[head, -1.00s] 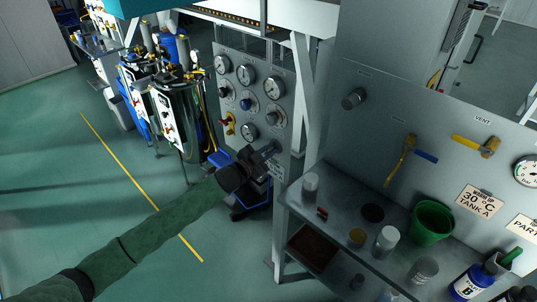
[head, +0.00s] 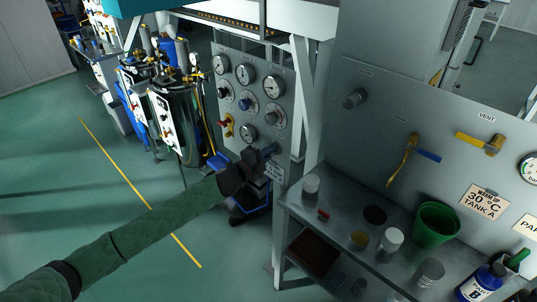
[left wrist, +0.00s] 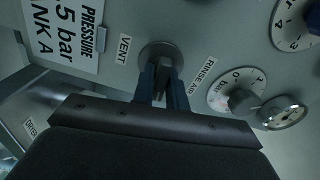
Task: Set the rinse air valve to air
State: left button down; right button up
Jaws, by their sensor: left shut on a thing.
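The grey gauge panel (head: 283,105) stands at the centre of the head view. My left gripper (head: 264,154) reaches its lower right part. In the left wrist view my left gripper (left wrist: 163,92) is shut on a dark valve handle (left wrist: 163,69) in front of a round grey base (left wrist: 152,48). A "VENT" label (left wrist: 123,50) lies left of the handle and a "RINSE AIR" label (left wrist: 201,77) lies right of it. The fingers hide part of the handle, so its exact pointing is hard to tell. My right gripper is not in view.
In the wrist view, a dial knob (left wrist: 241,101) and a small gauge (left wrist: 283,112) sit close right of the fingers. A white frame post and a shelf with a green bucket (head: 436,225) stand to the right. Green floor is clear at left.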

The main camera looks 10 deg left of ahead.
pick_arm(q)
jog(key=shift+f+m, duration=0.1)
jog(key=shift+m, duration=0.7)
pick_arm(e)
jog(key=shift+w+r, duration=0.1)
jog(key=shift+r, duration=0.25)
pick_arm(q)
jog(key=c, duration=1.5)
grip_release()
jog(key=shift+s, duration=0.1)
